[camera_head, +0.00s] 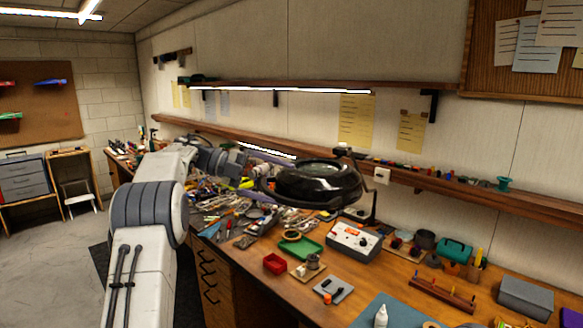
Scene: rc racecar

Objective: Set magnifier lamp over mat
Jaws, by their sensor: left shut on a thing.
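The magnifier lamp (318,184) has a round, glossy black head. It hangs above the bench at mid-picture, and a dark stand (373,200) shows to its right. My left arm comes in from the left, and my left gripper (254,174) is at the left edge of the lamp head, shut on it. The fingertips are small and partly lost against the clutter. A blue-green mat (392,312) lies at the bottom edge of the picture, partly cut off. The lamp head is to the left of and behind the mat, not over it. My right gripper is out of view.
Tools and loose parts crowd the bench behind and below the lamp. Shelves (470,192) line the wall.

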